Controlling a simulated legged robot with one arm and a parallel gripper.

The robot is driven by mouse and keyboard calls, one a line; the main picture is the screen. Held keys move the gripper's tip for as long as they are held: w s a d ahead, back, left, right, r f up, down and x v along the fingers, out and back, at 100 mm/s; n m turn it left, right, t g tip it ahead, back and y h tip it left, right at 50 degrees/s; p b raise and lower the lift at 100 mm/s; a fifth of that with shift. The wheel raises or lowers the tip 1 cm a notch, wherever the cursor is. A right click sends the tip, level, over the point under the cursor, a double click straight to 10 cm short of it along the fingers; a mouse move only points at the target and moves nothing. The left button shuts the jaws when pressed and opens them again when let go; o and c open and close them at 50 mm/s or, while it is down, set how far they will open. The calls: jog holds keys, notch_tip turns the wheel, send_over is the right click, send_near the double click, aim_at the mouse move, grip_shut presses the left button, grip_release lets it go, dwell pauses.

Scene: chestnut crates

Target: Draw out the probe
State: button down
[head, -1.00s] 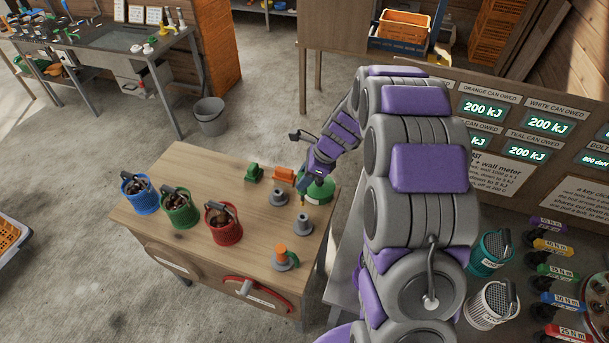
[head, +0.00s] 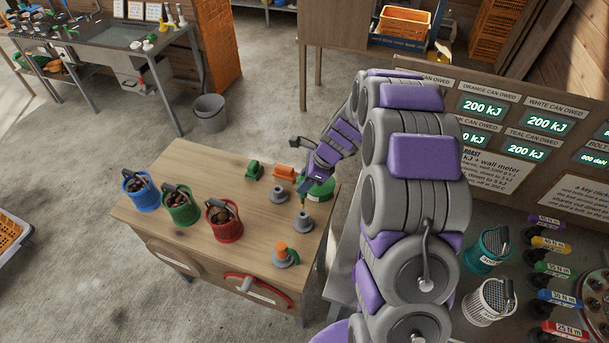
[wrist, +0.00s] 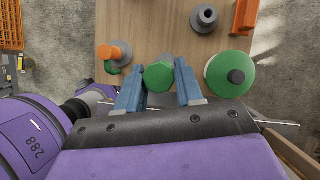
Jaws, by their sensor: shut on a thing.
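My gripper (wrist: 159,88) is shut on a green hexagonal head, apparently the top of the probe (wrist: 159,75), which sits between the blue fingers in the wrist view. In the head view my gripper (head: 306,184) is over the right part of the wooden bench. A thin brass-coloured stem (head: 302,201) shows below it, above a grey socket (head: 303,222). I cannot tell whether the stem's tip is still inside the socket. An orange-topped piece (head: 282,246) stands in another grey socket in front. A further grey socket (head: 279,195) behind is empty.
A green round vessel (wrist: 229,74) with a dark knob stands close right of my gripper. Blue (head: 139,191), green (head: 181,208) and red (head: 223,222) baskets with brown contents line the bench's left side. Green (head: 255,169) and orange (head: 285,171) blocks lie at the back.

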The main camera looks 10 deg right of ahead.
jog(key=shift+f, duration=1.35)
jog(key=shift+p, duration=1.3)
dwell(0.8)
notch_tip(320, 180, down, 8)
jog(key=b, duration=0.2)
dwell(3.2)
jog(key=c, duration=0.6)
grip_release()
jog(key=shift+c, duration=0.2)
jog(key=shift+d+r, duration=0.1)
jog(key=shift+r, duration=0.05)
